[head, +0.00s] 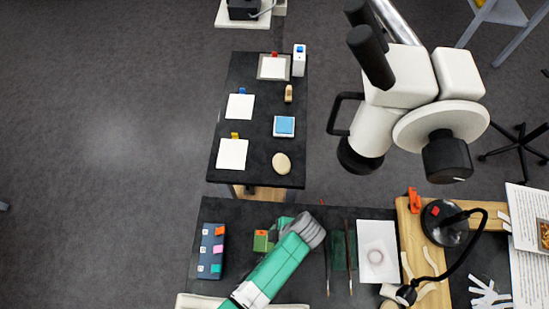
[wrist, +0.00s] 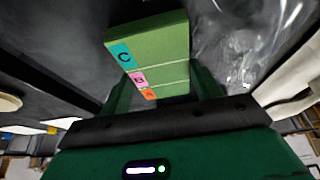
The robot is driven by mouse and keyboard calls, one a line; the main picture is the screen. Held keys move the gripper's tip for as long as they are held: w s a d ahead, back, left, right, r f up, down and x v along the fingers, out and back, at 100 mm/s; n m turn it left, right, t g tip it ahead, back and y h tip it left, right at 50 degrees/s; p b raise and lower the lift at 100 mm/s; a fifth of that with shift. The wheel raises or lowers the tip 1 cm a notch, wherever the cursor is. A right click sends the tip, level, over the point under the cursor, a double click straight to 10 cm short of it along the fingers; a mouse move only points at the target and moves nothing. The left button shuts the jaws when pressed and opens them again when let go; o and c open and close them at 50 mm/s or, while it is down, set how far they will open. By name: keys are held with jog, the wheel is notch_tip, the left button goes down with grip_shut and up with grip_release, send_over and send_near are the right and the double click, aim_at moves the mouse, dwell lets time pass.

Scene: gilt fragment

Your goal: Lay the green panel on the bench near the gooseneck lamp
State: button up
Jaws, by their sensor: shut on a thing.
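The green panel (head: 261,241) shows in the head view beside my gripper (head: 275,236), over the near bench (head: 345,211); my arm hides part of it. In the wrist view the green panel (wrist: 160,45) stands out between the dark green fingers of my gripper (wrist: 165,90), which is shut on it. Its face carries blue, pink and orange tags, two of them lettered C and B. I cannot tell whether it touches the bench. The gooseneck lamp (head: 445,232) stands to the right, with a black round base, a red button and a curved neck.
A dark blue panel (head: 208,262) with coloured tags lies left of my gripper. Thin brushes (head: 350,262) and a white sheet (head: 377,250) lie between gripper and lamp. A wooden frame (head: 408,232) borders the lamp. A large white microscope (head: 420,90) hangs above.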

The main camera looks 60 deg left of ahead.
jog(key=shift+f, duration=0.1)
jog(key=o, duration=1)
jog(key=v, duration=1.2)
jog(key=shift+w, duration=0.1)
